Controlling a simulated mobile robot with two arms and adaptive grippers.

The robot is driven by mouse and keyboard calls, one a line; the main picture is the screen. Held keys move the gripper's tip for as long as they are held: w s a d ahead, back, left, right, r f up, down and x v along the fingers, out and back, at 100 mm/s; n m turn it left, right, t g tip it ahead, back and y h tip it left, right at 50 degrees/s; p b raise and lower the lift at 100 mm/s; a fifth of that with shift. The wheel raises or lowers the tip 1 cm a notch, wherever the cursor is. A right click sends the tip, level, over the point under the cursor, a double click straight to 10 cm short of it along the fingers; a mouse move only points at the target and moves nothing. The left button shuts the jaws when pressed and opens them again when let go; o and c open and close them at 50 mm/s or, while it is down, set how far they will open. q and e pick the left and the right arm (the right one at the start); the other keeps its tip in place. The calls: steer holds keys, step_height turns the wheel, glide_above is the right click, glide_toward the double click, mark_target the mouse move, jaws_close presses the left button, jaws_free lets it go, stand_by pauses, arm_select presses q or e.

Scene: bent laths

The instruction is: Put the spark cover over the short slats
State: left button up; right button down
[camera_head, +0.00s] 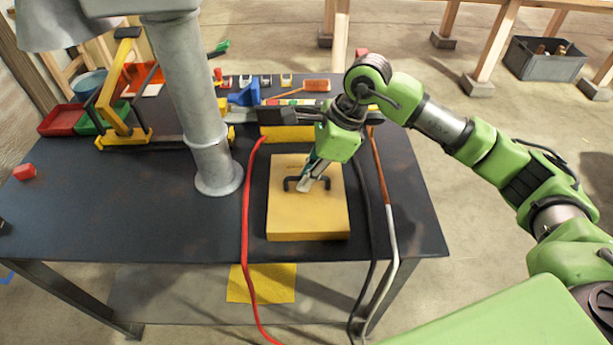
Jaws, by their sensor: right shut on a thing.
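The spark cover appears as a yellow box-like piece (305,222) with a dark handle on top, at the front right of the dark bench. My right gripper (305,184) reaches down from the upper right and is shut on the handle of the cover. The cover looks level and at or close to the bench top; I cannot tell whether it touches it. I cannot make out any short slats; whatever lies under the cover is hidden. My left gripper is not in view.
A grey post (196,110) stands on the dark bench (130,205), left of the cover. A red cable (246,220) and other cables run beside the cover and over the front edge. Red and green bins, a yellow frame and small tools fill the back. The front left is mostly clear.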

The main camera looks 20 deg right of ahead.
steer(key=c, duration=2.1)
jaws_free()
steer(key=shift+r, duration=0.1)
